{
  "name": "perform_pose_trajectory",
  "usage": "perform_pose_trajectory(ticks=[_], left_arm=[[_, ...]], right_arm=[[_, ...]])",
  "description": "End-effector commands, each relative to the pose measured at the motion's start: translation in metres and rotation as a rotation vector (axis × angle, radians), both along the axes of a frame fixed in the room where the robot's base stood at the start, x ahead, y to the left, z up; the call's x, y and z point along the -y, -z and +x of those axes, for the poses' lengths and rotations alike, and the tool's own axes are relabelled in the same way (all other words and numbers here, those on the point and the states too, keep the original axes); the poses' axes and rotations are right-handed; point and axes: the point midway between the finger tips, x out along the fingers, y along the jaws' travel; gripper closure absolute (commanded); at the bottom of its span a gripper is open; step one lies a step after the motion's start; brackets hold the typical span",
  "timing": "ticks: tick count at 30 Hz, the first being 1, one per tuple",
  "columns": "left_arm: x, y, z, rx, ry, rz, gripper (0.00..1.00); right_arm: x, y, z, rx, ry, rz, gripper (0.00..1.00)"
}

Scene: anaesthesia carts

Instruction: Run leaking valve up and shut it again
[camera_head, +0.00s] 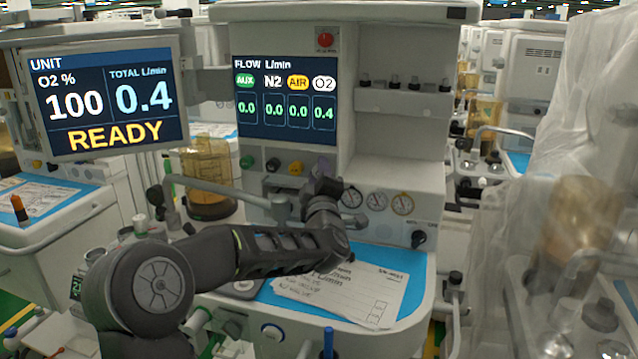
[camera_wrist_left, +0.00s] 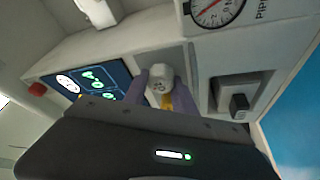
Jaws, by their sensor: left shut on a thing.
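The flow screen (camera_head: 287,98) reads AUX 0.0, N2 0.0, AIR 0.0 and O2 0.4. The unit screen (camera_head: 104,98) reads O2 100 percent, total 0.4 and READY. Below the flow screen are a green knob (camera_head: 247,162), a black knob (camera_head: 272,164) and a yellow knob (camera_head: 295,167). My left gripper (camera_head: 323,174) is at the right end of this row and hides what it holds in the head view. In the left wrist view its purple fingers (camera_wrist_left: 160,90) are shut on a whitish knob (camera_wrist_left: 161,75). My right gripper is not in view.
Printed sheets (camera_head: 345,293) lie on the blue worktop (camera_head: 412,262) beneath my left arm. A grey hose arm (camera_head: 215,190) passes left of the gripper. Plastic sheeting (camera_head: 570,140) hangs at the right.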

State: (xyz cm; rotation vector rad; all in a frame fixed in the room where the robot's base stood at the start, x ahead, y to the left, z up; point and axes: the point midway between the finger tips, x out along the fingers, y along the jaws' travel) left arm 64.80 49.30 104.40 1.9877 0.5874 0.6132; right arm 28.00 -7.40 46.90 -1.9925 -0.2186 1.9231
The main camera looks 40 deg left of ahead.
Motion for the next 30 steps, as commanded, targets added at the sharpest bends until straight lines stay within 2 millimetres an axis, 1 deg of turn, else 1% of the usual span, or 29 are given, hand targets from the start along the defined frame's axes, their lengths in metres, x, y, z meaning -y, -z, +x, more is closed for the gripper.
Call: perform_pose_trajectory(ticks=[1, 3, 13, 20, 30], left_arm=[[0.003, 0.001, 0.000, 0.017, 0.004, -0.036, 1.00], [0.002, 0.000, 0.000, 0.038, 0.003, -0.097, 1.00], [0.002, 0.000, 0.001, 0.139, 0.004, -0.397, 1.00], [0.002, -0.001, 0.001, 0.210, 0.005, -0.603, 1.00], [0.002, -0.002, 0.001, 0.315, 0.004, -0.908, 1.00]], right_arm=[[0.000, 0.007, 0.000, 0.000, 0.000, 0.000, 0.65], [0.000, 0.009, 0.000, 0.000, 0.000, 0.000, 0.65], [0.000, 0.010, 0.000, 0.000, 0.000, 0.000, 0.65], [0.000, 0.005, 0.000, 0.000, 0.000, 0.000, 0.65], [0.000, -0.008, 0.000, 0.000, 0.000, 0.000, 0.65]])
